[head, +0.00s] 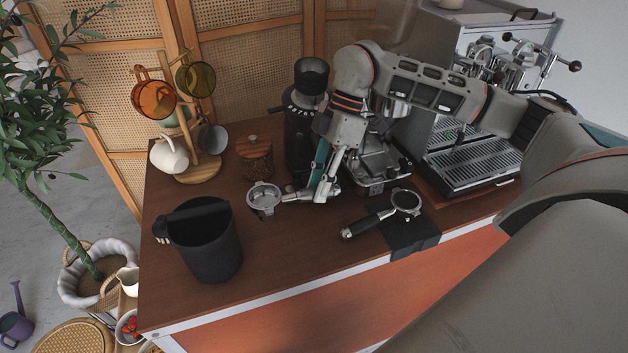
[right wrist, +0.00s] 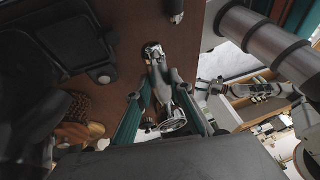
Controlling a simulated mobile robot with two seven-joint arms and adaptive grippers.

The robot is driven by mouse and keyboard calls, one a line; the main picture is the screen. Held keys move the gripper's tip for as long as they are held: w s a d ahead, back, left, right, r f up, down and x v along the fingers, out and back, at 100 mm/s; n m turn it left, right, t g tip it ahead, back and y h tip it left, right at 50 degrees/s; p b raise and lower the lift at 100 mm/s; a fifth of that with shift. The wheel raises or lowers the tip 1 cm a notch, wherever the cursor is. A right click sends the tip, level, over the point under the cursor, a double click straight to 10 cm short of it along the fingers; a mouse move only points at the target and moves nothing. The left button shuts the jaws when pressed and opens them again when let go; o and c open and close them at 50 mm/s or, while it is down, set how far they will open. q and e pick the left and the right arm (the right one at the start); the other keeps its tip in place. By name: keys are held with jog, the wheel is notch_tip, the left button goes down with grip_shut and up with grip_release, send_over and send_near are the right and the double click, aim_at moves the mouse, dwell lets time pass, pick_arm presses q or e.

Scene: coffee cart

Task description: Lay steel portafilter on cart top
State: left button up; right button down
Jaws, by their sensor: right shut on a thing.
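The steel portafilter (head: 264,196) shows its round basket facing up, just left of my right gripper (head: 322,190). The right gripper is shut on its metal handle. The portafilter is low over the wooden cart top (head: 290,250), between the black bin and the grinder; I cannot tell if it touches the surface. In the right wrist view the steel portafilter (right wrist: 160,75) lies between the teal fingers of the right gripper (right wrist: 160,88), partly hidden by them.
A black knock bin (head: 213,255) stands left of the portafilter. A second portafilter (head: 405,203) with a black handle lies at a black mat (head: 415,236). A jar (head: 256,160), grinder (head: 300,135), mug stand (head: 198,172) and espresso machine (head: 465,165) stand behind. The front middle is clear.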

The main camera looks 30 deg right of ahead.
jog(key=m, duration=0.1)
jog(key=f+m+t, duration=0.1)
jog(key=m, duration=0.1)
jog(key=shift+w+d, duration=0.1)
jog(key=shift+d, duration=0.3)
jog(key=shift+f, duration=2.9)
pick_arm(q)
jog(key=shift+s+d, duration=0.2)
jog(key=shift+d, duration=0.1)
pick_arm(e)
jog(key=shift+f, duration=0.3)
jog(key=c, duration=1.7)
grip_release()
pick_arm(q)
jog(key=shift+a, duration=0.1)
